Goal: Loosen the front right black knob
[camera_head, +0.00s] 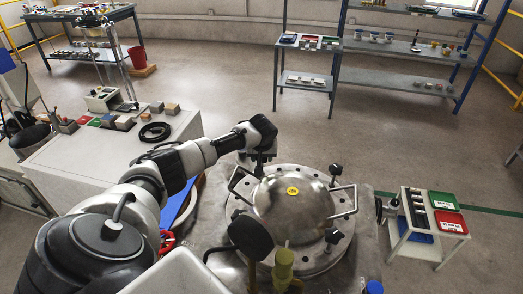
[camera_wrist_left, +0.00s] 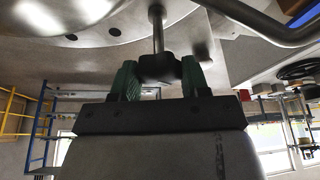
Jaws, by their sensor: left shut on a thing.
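A steel dome (camera_head: 291,208) with a yellow label sits on a round metal plate (camera_head: 290,172) with holes around its rim. My left gripper (camera_head: 259,166) is at the far left edge of the plate. In the left wrist view its green-padded fingers (camera_wrist_left: 160,80) are on both sides of a black knob (camera_wrist_left: 157,68) on a metal rod, shut on it. Other black knobs stand at the plate's far right (camera_head: 336,170) and near right (camera_head: 333,237). In the head view the held knob is mostly hidden by my gripper. My right gripper is not in view.
Curved metal handles (camera_head: 344,212) stick out beside the dome. A dark round disc (camera_head: 250,236) and a yellow fitting (camera_head: 284,262) stand at the near side. A white bench (camera_head: 100,150) is at left and a small cart (camera_head: 432,228) with bins at right.

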